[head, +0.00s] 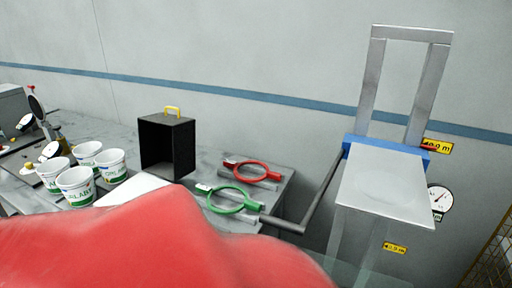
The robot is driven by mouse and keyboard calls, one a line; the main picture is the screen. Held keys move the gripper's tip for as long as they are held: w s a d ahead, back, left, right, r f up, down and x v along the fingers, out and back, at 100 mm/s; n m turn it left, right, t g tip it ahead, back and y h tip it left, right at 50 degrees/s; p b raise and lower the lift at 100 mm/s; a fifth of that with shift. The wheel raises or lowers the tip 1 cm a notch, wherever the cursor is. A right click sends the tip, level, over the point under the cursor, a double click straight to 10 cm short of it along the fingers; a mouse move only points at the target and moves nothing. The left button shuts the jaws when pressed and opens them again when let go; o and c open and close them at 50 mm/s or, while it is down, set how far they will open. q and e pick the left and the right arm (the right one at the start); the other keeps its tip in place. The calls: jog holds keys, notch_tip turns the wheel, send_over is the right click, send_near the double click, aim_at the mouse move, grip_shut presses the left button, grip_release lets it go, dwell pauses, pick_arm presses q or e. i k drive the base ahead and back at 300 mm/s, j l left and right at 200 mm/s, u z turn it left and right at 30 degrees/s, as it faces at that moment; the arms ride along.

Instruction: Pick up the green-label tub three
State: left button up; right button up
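Several white tubs with green labels stand close together on the grey table at the left of the head view. One is at the front (76,188), one at the right (112,166), one at the back (88,153) and one at the left (52,175). They look upright and open at the top. I cannot tell which of them is tub three, as the lettering is too small. Neither of my grippers shows in this view.
A black open-fronted box (180,150) with a yellow handle stands right of the tubs. A red ring tool (252,171) and a green ring tool (228,201) lie further right. A metal lift platform (384,186) stands at the right. A large red shape (130,245) covers the foreground.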

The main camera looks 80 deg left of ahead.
aim_at(91, 158)
jog(key=i+l+u, duration=0.2)
jog(key=l+u, duration=0.2)
jog(key=l, duration=0.2)
jog(key=l+u, duration=0.2)
jog(key=j+u, duration=0.1)
jog(key=u, duration=0.35)
jog(key=j+u, duration=0.1)
jog(key=u, duration=0.8)
jog(key=i+j+u, duration=0.1)
jog(key=u, duration=0.8)
jog(key=i+u, duration=0.1)
jog(key=u, duration=0.35)
jog(key=i+u, duration=0.1)
jog(key=u, duration=0.35)
jog(key=k+j, duration=0.1)
jog(key=j, duration=0.3)
jog(key=k+z, duration=0.05)
